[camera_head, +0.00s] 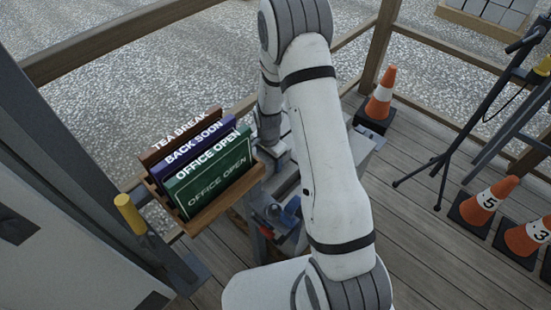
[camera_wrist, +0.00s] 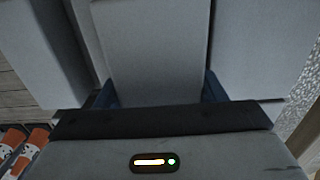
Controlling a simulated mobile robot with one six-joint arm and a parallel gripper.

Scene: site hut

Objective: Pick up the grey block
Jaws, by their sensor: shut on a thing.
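In the wrist view, a grey block (camera_wrist: 150,45) with a plain flat face stands between the two dark blue fingers of my gripper (camera_wrist: 159,88). The gripper is shut on it, with one finger at each side. Another grey block shows close on the left (camera_wrist: 40,50) and another on the right (camera_wrist: 262,50). I cannot tell whether the held block is lifted or touches them.
In the head view, a wooden rack (camera_head: 225,196) of office signs stands left of my arm. A yellow-topped post (camera_head: 130,213) is nearer. Orange cones (camera_head: 484,203) and a dark stand (camera_head: 455,150) are at right. A tray of grey blocks (camera_head: 478,24) is top right. Wooden rails edge the deck.

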